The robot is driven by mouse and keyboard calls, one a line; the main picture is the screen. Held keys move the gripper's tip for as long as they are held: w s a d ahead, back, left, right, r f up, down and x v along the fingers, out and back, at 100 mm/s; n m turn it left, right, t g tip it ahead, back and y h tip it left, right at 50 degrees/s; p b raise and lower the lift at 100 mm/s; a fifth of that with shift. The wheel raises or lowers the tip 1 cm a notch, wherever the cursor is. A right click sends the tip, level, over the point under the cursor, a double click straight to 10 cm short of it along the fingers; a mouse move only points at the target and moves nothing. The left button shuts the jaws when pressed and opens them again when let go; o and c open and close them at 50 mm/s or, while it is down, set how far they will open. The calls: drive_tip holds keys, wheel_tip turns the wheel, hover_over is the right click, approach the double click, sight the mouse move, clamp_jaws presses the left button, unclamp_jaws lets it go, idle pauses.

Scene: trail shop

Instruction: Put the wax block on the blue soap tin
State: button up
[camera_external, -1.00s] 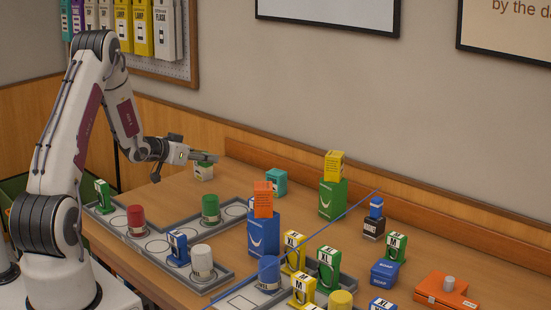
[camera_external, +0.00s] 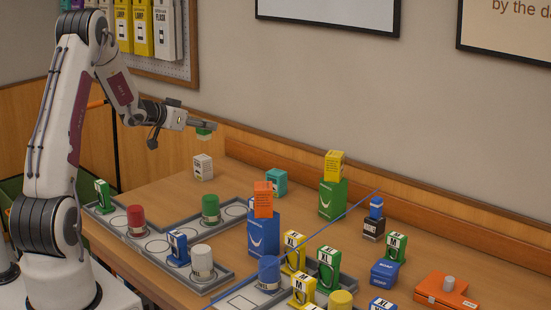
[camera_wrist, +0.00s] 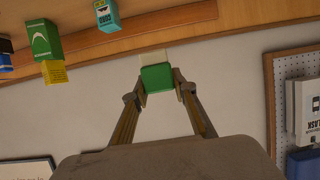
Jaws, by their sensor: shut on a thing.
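My gripper (camera_external: 206,125) is shut on a small green block (camera_external: 204,133), which I take to be the wax block; no label on it is readable. It is held in the air above a white box (camera_external: 203,168) that stands on the table. In the wrist view the green block (camera_wrist: 156,78) sits between both fingertips, with a pale shape just beyond it. The blue soap tin (camera_external: 384,273), lettered SOAP, stands on the table at the right, far from my gripper. Its top is bare.
A teal box (camera_external: 276,182), an orange box (camera_external: 263,199) on a blue box (camera_external: 263,235), and a yellow box (camera_external: 334,165) on a green box (camera_external: 332,200) stand between gripper and tin. A dark box (camera_external: 373,228) and an orange case (camera_external: 446,292) flank the tin.

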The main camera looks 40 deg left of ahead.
drive_tip(key=w+d+r, duration=0.2)
drive_tip(key=w+d, duration=0.2)
drive_tip(key=d, duration=0.7)
drive_tip(key=w+d+r, duration=0.2)
drive_tip(key=w+d, duration=0.3)
drive_tip(key=d, duration=0.6)
drive_tip(key=w+d+r, duration=0.2)
drive_tip(key=w+d, duration=0.2)
drive_tip(key=d, duration=0.7)
drive_tip(key=s+d+f, duration=0.2)
drive_tip(key=s+d, duration=0.2)
drive_tip(key=d, duration=0.6)
drive_tip(key=s+d+f, duration=0.2)
drive_tip(key=s+d, duration=0.3)
drive_tip(key=d, duration=0.6)
drive_tip(key=s+d+f, duration=0.2)
drive_tip(key=s+d, duration=0.2)
drive_tip(key=d, duration=0.6)
drive_tip(key=shift+f, duration=2.55)
drive_tip(key=shift+f, duration=0.1)
drive_tip(key=shift+f, duration=3.05)
